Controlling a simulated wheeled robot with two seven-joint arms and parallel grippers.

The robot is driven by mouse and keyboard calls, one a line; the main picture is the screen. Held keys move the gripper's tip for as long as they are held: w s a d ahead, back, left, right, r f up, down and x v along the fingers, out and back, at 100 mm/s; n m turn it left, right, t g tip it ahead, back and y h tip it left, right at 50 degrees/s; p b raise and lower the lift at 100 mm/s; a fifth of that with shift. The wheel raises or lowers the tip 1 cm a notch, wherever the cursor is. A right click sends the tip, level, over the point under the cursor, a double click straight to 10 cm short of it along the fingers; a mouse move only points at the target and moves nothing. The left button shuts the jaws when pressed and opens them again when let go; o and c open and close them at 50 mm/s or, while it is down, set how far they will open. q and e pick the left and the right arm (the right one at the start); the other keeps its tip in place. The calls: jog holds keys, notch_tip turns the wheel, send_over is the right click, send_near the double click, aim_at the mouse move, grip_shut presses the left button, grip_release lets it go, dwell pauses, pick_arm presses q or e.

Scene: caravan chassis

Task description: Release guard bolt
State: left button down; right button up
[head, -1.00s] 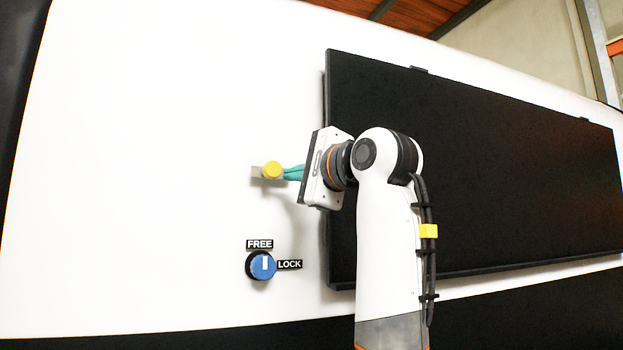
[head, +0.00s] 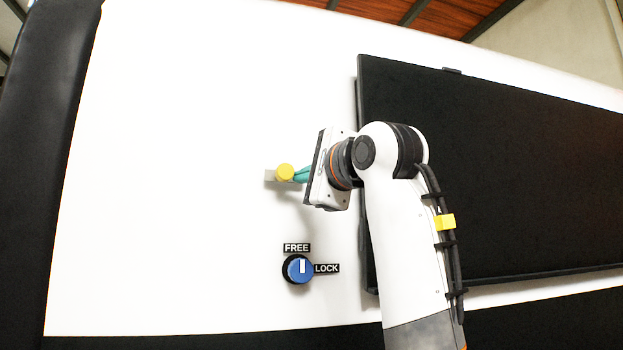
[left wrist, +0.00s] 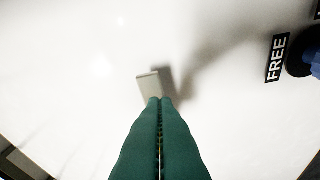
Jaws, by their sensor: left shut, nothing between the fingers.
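My right gripper is not in view.
A large black panel (head: 480,170) stands out from the white wall on the right, behind my left arm. The LOCK label (head: 327,268) is right of the dial. The wall left of the bolt is clear. A dark vertical edge (head: 45,170) bounds it at far left.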

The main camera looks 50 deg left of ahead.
pick_arm(q)
jog(key=shift+d, duration=0.1)
jog(key=v, duration=1.1)
jog(key=shift+d, duration=0.35)
jog(key=shift+s+f, duration=0.1)
